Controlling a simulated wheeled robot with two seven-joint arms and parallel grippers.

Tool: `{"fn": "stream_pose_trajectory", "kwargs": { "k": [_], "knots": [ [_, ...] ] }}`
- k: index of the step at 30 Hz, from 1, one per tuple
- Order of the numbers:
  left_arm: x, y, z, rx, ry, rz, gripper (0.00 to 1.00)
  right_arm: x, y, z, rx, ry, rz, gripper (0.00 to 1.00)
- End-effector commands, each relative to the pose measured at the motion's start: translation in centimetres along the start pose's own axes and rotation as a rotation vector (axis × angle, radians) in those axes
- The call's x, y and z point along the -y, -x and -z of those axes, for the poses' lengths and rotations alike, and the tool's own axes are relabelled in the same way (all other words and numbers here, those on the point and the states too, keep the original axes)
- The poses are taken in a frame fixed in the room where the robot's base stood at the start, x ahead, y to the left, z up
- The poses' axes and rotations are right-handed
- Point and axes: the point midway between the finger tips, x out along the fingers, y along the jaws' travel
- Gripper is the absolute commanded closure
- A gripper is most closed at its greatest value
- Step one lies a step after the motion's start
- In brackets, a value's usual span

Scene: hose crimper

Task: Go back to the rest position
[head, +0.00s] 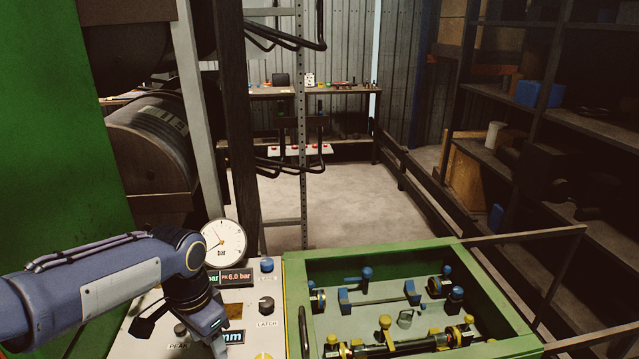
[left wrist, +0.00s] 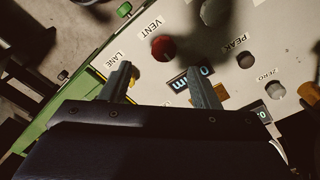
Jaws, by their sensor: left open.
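My left arm comes in from the left in the head view and bends down over a pale control panel (head: 285,345). My left gripper (left wrist: 162,72) is open in the left wrist view, its two fingers apart with nothing between them. The fingers hang over the panel, near a red VENT knob (left wrist: 163,48) and a small lit display (left wrist: 190,78). Whether a fingertip touches the panel I cannot tell. The PEAK knob (left wrist: 245,60) and ZERO knob (left wrist: 275,90) are to the right. My right gripper is not in view.
A round bar gauge (head: 223,242) and a 6.0 bar display (head: 235,276) stand behind my left wrist. The LATCH knob (head: 266,305) is close to its right. A green-framed box (head: 375,258) with rods and blue and yellow fittings lies right. Dark posts and shelves (head: 590,235) stand beyond.

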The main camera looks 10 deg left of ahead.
Motion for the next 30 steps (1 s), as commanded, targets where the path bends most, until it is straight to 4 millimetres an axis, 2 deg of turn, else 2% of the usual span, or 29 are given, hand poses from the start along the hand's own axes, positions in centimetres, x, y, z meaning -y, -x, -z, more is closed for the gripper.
{"fn": "stream_pose_trajectory", "kwargs": {
  "k": [6, 12, 18, 30],
  "knots": [
    [-4.1, 2.3, -5.9, -0.208, 0.254, -0.058, 0.44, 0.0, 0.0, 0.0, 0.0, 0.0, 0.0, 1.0],
    [-8.7, 2.0, -10.0, -0.411, 0.503, -0.147, 0.44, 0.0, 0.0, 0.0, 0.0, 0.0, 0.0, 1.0],
    [-11.1, 1.2, -11.4, -0.517, 0.635, -0.208, 0.44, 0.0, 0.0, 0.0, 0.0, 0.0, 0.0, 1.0],
    [-11.4, 1.1, -11.5, -0.53, 0.653, -0.217, 0.44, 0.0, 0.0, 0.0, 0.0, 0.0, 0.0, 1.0]
  ]
}}
